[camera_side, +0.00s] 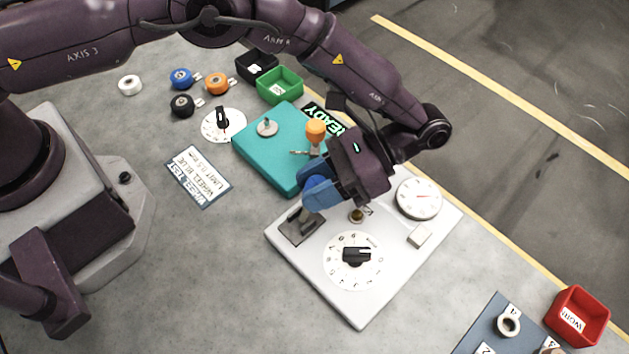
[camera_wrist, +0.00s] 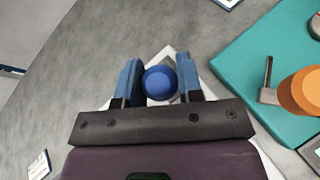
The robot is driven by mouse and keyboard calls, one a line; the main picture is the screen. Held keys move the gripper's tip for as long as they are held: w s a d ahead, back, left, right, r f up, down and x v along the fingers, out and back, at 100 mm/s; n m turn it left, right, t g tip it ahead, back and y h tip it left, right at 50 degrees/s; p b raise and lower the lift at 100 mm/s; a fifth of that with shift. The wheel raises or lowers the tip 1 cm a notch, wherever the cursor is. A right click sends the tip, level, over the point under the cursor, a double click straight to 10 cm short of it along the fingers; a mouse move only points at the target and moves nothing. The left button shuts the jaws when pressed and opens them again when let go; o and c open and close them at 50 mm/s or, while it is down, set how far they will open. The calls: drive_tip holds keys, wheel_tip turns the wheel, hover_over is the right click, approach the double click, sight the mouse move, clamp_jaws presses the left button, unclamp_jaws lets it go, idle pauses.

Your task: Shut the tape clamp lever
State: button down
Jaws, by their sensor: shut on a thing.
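My gripper (camera_side: 316,200) has blue fingers and is low over the left corner of the pale panel (camera_side: 385,285). In the wrist view, my gripper (camera_wrist: 159,82) is shut on a round blue knob (camera_wrist: 160,82), which I take to be the clamp lever's knob. In the side view, the fingers hide most or all of the knob. Below them is a dark grey clamp base (camera_side: 297,228) on the panel, with a grey piece rising from it towards the fingers. The lever's arm and exact angle are hidden.
Beside the gripper, a teal block (camera_side: 262,155) carries an upright orange-knobbed handle (camera_side: 316,132). The panel also holds a black-knobbed dial (camera_side: 356,256) and a round gauge (camera_side: 418,199). Spools and bins (camera_side: 279,86) stand at the back. Bare grey table lies left of the panel.

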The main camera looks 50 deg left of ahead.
drive_tip(key=shift+w, duration=0.1)
drive_tip(key=c, duration=0.8)
unclamp_jaws()
wheel_tip(320, 180, up, 4)
drive_tip(key=shift+f, duration=0.25)
drive_tip(key=s+a+r, duration=0.6)
drive_tip(key=s, duration=0.1)
drive_tip(key=s+a+r, duration=0.3)
drive_tip(key=shift+s+a+r, duration=0.1)
drive_tip(key=shift+s+r, duration=0.15)
drive_tip(key=shift+s, duration=0.1)
drive_tip(key=shift+f, duration=0.1)
